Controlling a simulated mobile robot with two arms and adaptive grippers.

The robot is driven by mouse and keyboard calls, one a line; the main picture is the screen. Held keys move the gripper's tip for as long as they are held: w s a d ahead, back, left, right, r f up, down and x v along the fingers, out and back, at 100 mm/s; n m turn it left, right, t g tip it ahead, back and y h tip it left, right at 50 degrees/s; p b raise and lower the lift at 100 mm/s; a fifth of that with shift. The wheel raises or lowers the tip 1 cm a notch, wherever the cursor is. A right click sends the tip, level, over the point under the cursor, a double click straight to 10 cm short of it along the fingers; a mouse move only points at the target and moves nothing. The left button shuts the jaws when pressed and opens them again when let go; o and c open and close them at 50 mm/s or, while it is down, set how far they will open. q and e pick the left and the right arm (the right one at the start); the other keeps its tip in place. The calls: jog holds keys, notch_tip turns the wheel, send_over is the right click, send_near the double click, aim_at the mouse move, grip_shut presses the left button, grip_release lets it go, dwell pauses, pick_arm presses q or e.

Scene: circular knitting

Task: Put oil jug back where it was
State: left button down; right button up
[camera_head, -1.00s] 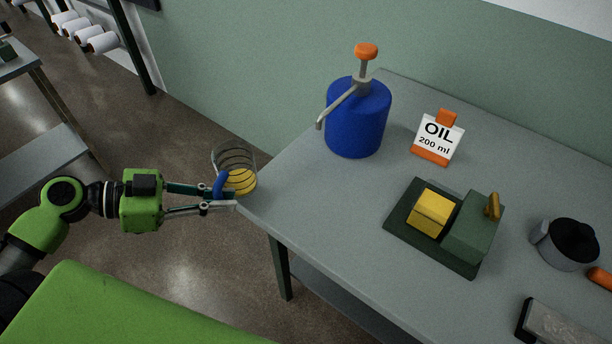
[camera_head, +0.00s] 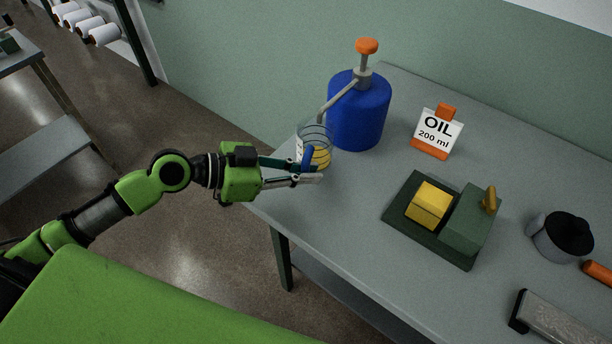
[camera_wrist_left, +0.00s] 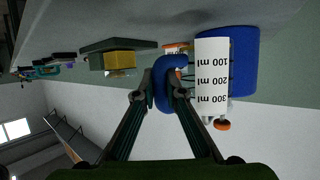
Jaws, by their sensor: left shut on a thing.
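The oil jug (camera_head: 317,155) is a clear cylinder with dark rings, yellow oil in its bottom and a blue handle. My left gripper (camera_head: 312,175) is shut on the handle and holds the jug upright, just left of and in front of the blue pump canister (camera_head: 359,115). The canister's spout reaches down toward the jug's top. In the left wrist view, upside down, the blue handle (camera_wrist_left: 167,88) sits between the fingertips and the white scale label (camera_wrist_left: 212,68) reads 100, 200 and 300 ml. I cannot tell whether the jug touches the table. My right gripper is not in view.
An orange-based "OIL 200 ml" sign (camera_head: 437,134) stands right of the canister on the grey table (camera_head: 330,225). A green block device with a yellow block (camera_head: 428,203), a dark-lidded pot (camera_head: 561,237) and a grey bar lie further right. The table's left front area is clear.

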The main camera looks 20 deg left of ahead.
pick_arm(q)
notch_tip(320, 180, down, 3)
jog(key=shift+f+b, duration=0.2)
jog(key=shift+b, duration=1)
jog(key=shift+f, duration=0.2)
jog(key=shift+r, duration=0.1)
jog(key=c, duration=2.1)
grip_release()
